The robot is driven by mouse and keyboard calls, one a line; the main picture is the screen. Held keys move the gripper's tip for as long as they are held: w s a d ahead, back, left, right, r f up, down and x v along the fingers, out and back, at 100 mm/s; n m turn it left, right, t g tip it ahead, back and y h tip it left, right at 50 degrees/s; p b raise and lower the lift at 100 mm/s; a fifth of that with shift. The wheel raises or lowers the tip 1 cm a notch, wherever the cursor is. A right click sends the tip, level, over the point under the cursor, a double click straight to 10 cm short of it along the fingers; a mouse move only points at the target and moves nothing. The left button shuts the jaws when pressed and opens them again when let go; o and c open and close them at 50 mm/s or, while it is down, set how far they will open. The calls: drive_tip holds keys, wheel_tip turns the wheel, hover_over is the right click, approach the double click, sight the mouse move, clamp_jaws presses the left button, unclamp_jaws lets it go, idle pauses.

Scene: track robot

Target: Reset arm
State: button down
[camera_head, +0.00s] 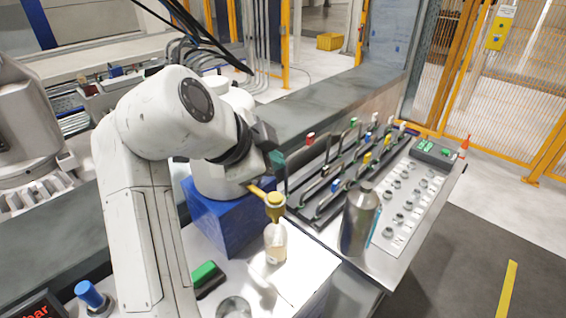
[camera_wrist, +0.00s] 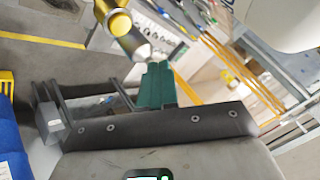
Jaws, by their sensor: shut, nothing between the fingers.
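My white arm reaches across the table in the head view, and my dark gripper (camera_head: 277,160) with a green finger pad is at its end. The gripper is above the workbench, just above and beside a clear bottle with a yellow top (camera_head: 275,200). In the wrist view the green fingers (camera_wrist: 157,85) are together, with nothing between them. A yellow and silver object (camera_wrist: 117,22) shows beyond the fingertips there; I cannot tell whether the gripper touches anything.
A silver bottle (camera_head: 358,222) stands right of the clear one. A rack with coloured pieces (camera_head: 340,170) and a panel of small metal parts (camera_head: 405,205) lie further right. Yellow fencing (camera_head: 450,70) stands behind.

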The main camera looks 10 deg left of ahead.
drive_tip(key=s+d+f+n+g, duration=0.2)
drive_tip(key=s+d+f+n, duration=0.15)
drive_tip(key=d+f, duration=0.95)
drive_tip(key=s+d+f+n+g, duration=0.1)
drive_tip(key=s+d+f+n, duration=0.25)
drive_tip(key=d+f, duration=0.9)
drive_tip(key=s+d+f+n+g+y, duration=0.1)
drive_tip(key=s+d+f+n, duration=0.1)
drive_tip(key=s+d+f, duration=0.4)
drive_tip(key=s+d+f+n+g+y, duration=0.1)
drive_tip(key=s+d+f+n, duration=0.15)
drive_tip(key=s, duration=0.55)
drive_tip(key=s+f+n+g+y, duration=0.1)
drive_tip(key=s+f+n+y, duration=0.1)
drive_tip(key=s, duration=1.1)
drive_tip(key=shift+a+f+n+g+y, duration=0.3)
drive_tip(key=shift+f+n+g, duration=0.1)
drive_tip(key=shift+n, duration=0.35)
